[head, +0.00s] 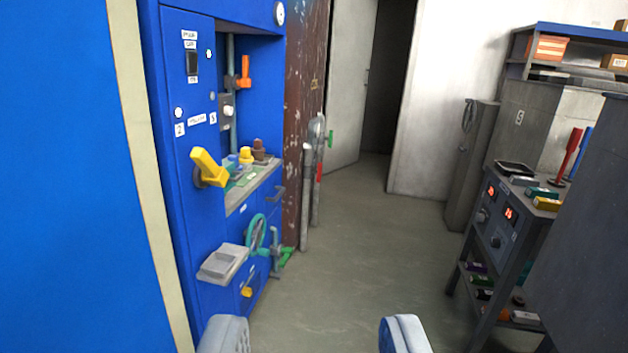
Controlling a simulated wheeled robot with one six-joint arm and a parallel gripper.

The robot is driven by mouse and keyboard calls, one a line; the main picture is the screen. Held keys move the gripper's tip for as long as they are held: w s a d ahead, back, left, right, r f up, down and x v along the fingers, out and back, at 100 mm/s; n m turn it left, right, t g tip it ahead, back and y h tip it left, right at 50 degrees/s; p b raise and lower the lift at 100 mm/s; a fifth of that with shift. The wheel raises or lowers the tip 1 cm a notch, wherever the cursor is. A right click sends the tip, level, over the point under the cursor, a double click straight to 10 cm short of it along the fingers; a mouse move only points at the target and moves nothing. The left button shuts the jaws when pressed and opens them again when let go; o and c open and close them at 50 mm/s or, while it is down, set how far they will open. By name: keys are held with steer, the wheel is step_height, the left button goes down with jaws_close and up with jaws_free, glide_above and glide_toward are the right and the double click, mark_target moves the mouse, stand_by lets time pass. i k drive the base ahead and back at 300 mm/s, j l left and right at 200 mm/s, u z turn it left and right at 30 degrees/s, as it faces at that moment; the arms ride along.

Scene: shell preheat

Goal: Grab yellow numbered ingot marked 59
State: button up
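A small yellow block (547,204), which looks like an ingot, lies on top of the dark cart (519,200) at the right. A light label shows on it, but its number is too small to read. My gripper (313,335) is open and empty at the bottom edge, with its two fingertips wide apart over the floor. It is far from the yellow block and to its left.
A blue machine (180,130) with a yellow lever (208,168) and a green handwheel (257,234) stands at the left. Green blocks (541,192) and a red-handled tool (572,150) are on the cart. A grey cabinet (580,225) partly blocks the cart. The middle floor is clear.

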mark_target(539, 203)
steer(key=z, duration=1.9)
steer(key=u, duration=0.6)
steer(key=i+j, duration=0.3)
steer(key=i, duration=0.25)
steer(key=i+j, duration=0.3)
steer(key=i, duration=0.2)
steer(key=i+j, duration=0.3)
steer(key=i, duration=0.25)
